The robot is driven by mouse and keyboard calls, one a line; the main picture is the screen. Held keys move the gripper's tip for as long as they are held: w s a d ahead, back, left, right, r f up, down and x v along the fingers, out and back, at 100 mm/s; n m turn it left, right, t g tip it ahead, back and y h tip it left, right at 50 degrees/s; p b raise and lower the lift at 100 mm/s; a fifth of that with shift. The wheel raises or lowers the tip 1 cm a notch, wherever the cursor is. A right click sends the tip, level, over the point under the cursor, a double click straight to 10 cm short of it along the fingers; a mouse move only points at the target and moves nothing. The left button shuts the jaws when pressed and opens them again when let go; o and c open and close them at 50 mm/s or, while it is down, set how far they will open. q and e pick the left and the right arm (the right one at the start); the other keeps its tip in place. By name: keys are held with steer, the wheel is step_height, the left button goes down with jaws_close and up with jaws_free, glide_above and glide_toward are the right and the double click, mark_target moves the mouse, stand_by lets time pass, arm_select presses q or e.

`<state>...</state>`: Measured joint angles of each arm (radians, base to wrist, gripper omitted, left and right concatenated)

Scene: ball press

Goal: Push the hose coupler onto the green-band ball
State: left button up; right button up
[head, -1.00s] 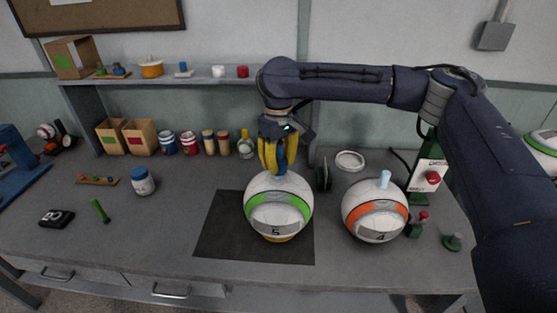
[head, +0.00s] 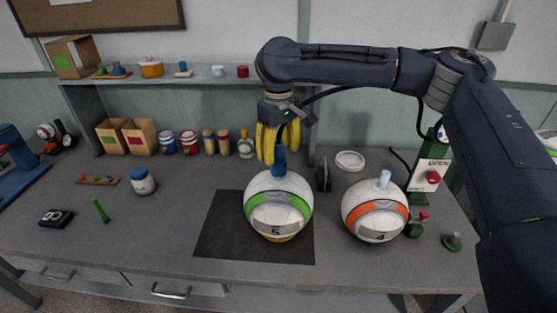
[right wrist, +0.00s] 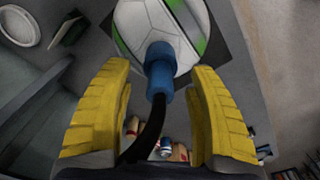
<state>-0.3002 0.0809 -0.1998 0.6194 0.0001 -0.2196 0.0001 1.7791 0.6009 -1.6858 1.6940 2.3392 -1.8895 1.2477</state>
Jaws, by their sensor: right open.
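The white ball with the green band (head: 278,205) and a number 5 stands on a dark mat (head: 222,228). The blue hose coupler (head: 279,163) stands upright at the top of this ball and appears to touch it; how deeply it is seated I cannot tell. My right gripper (head: 279,150) is open above the ball, its yellow fingers on either side of the hose and coupler. In the right wrist view the coupler (right wrist: 160,72) with its black hose (right wrist: 150,130) lies between the spread fingers, clear of both. My left gripper is not in view.
A ball with an orange band (head: 375,210) and a pale blue stub on top stands to the right. Jars, cans and cartons (head: 140,137) line the back.

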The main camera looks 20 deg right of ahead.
step_height(320, 180, up, 8)
steer(key=shift+f, duration=0.1)
steer(key=shift+a, duration=0.1)
stand_by(0.4)
